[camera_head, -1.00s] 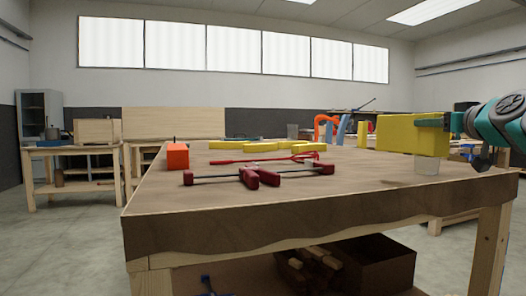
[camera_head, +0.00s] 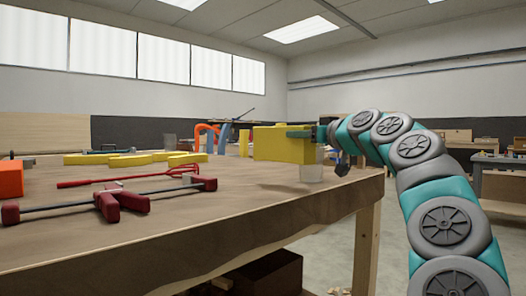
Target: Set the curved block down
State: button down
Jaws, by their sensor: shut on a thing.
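A yellow block (camera_head: 279,144) is in my gripper (camera_head: 303,133), which is shut on it near the right end of the wooden workbench (camera_head: 235,208). Its near face looks broad and nearly rectangular; any curve in it is hard to make out from here. A faint shadow lies on the bench below it, and the block appears to be a little above the top. The fingertips are partly hidden by the block.
A small translucent block (camera_head: 311,173) stands just below and right of the held block. Red clamps (camera_head: 117,203), an orange block (camera_head: 11,178) and flat yellow pieces (camera_head: 130,159) lie to the left. Orange and blue arched pieces (camera_head: 211,137) stand behind. Bare bench lies in front.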

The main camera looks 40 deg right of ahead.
aim_at(262, 154)
jog(key=w+a, duration=0.1)
jog(key=w, duration=0.2)
jog(key=w+a, duration=0.1)
jog(key=w, duration=0.2)
jog(key=w+a+f, duration=0.1)
jog(key=w, duration=0.3)
jog(key=shift+a, duration=0.3)
jog(key=shift+s+f, duration=0.15)
jog(key=shift+f, duration=1.4)
jog(key=shift+f, duration=0.15)
jog(key=shift+f+b, duration=0.35)
jog(key=shift+b, duration=0.2)
jog(key=shift+f, duration=0.2)
jog(key=shift+c, duration=1.4)
grip_release()
jog(key=shift+f, duration=0.2)
